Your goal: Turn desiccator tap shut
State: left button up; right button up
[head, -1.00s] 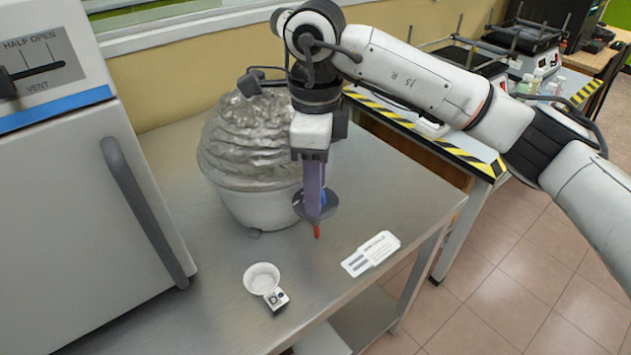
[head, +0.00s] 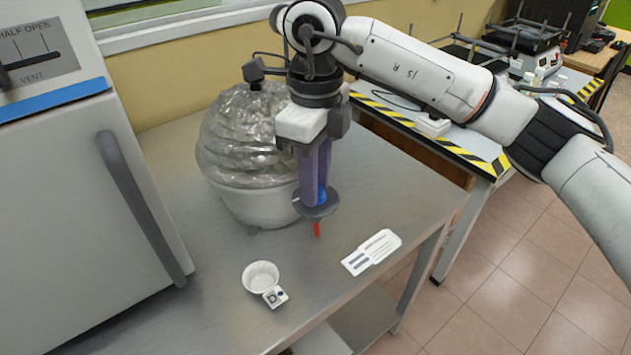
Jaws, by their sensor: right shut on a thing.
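The desiccator (head: 240,140) has a crinkled, silvery clear dome on a white bowl-shaped base and stands at the back of the metal bench. My right gripper (head: 317,192) comes down at its right front side, fingers pointing down. Its two purple fingers are shut on a blue part (head: 323,195), which looks like the tap; the fingers hide most of it. A dark round disc (head: 312,209) sits at the fingertips, and a red tip (head: 317,229) sticks out below it. How the tap joins the desiccator is hidden. My left gripper is not in view.
A grey cabinet (head: 70,220) with a long dark handle stands at left. A small white cup (head: 262,276) with a labelled cube (head: 275,297) and a white card (head: 371,252) lie on the front of the bench (head: 200,325). A striped-edge table (head: 440,148) stands behind at right.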

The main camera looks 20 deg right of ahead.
jog(key=m+b, duration=0.1)
jog(key=m, duration=0.3)
jog(key=shift+m, duration=0.3)
jog(key=m, duration=0.3)
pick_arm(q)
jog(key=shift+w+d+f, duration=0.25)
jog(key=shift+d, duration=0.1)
pick_arm(e)
jog(key=shift+m, duration=0.3)
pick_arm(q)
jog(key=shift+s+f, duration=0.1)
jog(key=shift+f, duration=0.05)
pick_arm(e)
jog(key=o, duration=1.1)
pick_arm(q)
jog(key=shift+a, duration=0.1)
pick_arm(e)
notch_tip(320, 180, up, 10)
jog(key=shift+r, duration=0.2)
